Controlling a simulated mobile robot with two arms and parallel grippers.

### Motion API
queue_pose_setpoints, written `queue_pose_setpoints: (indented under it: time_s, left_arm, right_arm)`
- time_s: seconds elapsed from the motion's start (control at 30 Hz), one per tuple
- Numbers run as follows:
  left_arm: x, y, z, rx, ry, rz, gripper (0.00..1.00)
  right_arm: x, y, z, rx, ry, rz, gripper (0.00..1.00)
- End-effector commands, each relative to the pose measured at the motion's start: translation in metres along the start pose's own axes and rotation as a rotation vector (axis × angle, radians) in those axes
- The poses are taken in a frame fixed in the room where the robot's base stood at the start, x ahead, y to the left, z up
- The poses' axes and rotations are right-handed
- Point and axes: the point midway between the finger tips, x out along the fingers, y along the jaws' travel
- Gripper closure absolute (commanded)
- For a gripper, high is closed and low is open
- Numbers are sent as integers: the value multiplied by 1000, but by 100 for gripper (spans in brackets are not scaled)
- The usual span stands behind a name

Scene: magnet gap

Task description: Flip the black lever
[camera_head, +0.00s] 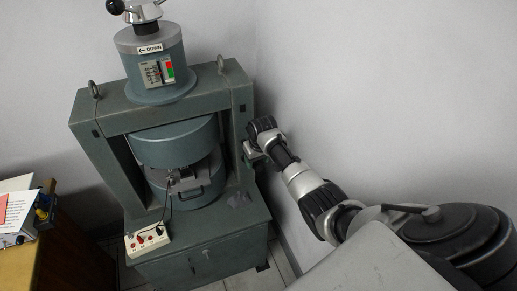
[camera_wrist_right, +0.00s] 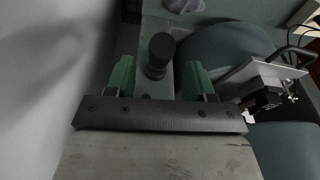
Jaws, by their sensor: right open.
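The black lever shows in the right wrist view as a round black knob (camera_wrist_right: 160,50) on a short stem against the grey-green frame. My right gripper (camera_wrist_right: 160,78) is open, with one green fingertip on each side of the knob and a gap on both sides. In the head view, my right gripper (camera_head: 254,152) is at the right post of the magnet machine (camera_head: 88,140). The lever is not clearly visible there, hidden by the gripper and wrist. My left gripper is out of view.
The machine has blue-green round poles (camera_head: 175,143) with a small metal fixture (camera_head: 182,181) between them. A white box with red knobs (camera_head: 147,241) sits on its base. A wall (camera_head: 370,80) is close on the right. A wooden table (camera_head: 20,262) is at left.

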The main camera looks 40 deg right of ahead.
Motion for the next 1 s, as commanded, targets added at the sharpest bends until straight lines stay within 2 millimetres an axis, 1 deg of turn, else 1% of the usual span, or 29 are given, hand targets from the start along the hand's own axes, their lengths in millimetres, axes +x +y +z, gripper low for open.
queue_pose_setpoints:
  time_s: [0.03, 0.2, 0.3, 0.4, 0.53, 1.0]
  left_arm:
    - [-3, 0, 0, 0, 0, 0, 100]
    - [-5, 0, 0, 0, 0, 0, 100]
    - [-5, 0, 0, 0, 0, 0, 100]
    - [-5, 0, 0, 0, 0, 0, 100]
    - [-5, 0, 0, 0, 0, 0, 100]
    - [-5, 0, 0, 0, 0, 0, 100]
  right_arm:
    - [-11, 0, 0, 0, 3, 1, 46]
    - [-39, 1, 0, -1, 2, 2, 46]
    - [-52, 0, 0, 0, 2, 2, 46]
    - [-60, 0, 0, 0, 0, 1, 46]
    - [-64, 0, 0, 0, -1, 1, 46]
    - [-64, 0, 0, 0, -1, 1, 46]
